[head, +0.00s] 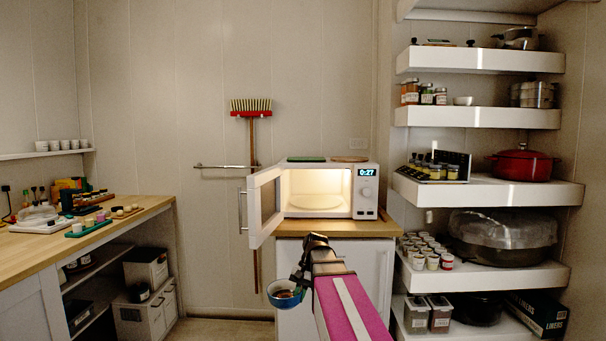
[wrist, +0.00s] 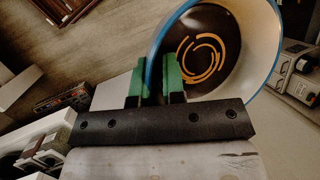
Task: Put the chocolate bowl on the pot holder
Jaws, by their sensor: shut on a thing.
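The chocolate bowl (head: 286,294) is blue outside and pale inside, with dark brown contents. It hangs in the air in front of the microwave cabinet in the head view. The wrist view shows the bowl (wrist: 215,40) from above, with orange swirls on the dark contents. My gripper (wrist: 160,75), with green fingertips, is shut on the bowl's rim; in the head view my gripper (head: 302,278) is small. A flat green pad (head: 306,159) and a flat round tan piece (head: 350,159) lie on top of the microwave. I cannot tell which is the pot holder.
The microwave (head: 366,205) stands lit on a wooden-topped cabinet (head: 355,228), with its door (head: 263,205) swung open to the left. Shelves with jars and a red pot (head: 522,165) are at the right. A counter (head: 60,250) with small items is at the left.

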